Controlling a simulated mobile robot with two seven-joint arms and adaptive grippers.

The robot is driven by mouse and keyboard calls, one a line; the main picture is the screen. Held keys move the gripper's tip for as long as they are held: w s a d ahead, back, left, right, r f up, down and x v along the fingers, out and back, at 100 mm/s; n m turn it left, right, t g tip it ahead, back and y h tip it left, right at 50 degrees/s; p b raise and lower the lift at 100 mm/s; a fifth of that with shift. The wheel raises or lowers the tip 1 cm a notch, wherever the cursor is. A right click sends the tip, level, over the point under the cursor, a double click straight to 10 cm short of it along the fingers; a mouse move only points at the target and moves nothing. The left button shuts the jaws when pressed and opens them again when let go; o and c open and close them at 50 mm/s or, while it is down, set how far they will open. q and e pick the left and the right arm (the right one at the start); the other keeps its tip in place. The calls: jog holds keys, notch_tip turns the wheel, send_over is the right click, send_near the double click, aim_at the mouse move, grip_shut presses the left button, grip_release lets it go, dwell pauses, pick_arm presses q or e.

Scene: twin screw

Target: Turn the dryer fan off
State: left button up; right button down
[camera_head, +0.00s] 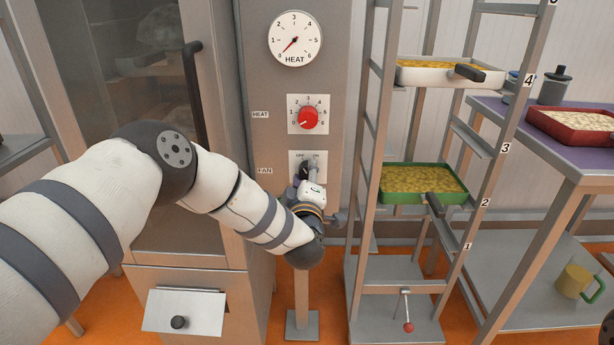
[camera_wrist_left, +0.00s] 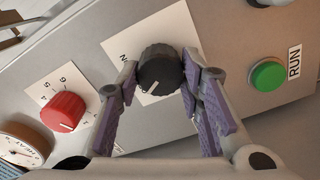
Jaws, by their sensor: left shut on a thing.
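The dryer's black fan knob (camera_head: 304,168) sits on a pale plate marked OFF and ON, beside the FAN label (camera_head: 265,171). My left gripper (camera_head: 306,180) is at the knob and hides much of it in the head view. In the left wrist view, the two purple-padded fingers of my left gripper (camera_wrist_left: 160,88) are shut on the fan knob (camera_wrist_left: 160,68), one on each side. A short white mark shows on the knob's lower side there. An N of the ON label shows beside it; the OFF label is hidden. My right gripper is not in view.
The red heat knob (camera_head: 308,118) and the heat gauge (camera_head: 294,39), whose needle is at 0, are above. A green RUN button (camera_wrist_left: 268,75) is beside the fan knob in the wrist view. A metal rack (camera_head: 358,150) with trays stands close on the right.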

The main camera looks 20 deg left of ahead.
pick_arm(q)
jog(key=shift+f, duration=0.1)
jog(key=o, duration=1.2)
jog(key=shift+c, duration=0.2)
jog(key=v, duration=1.2)
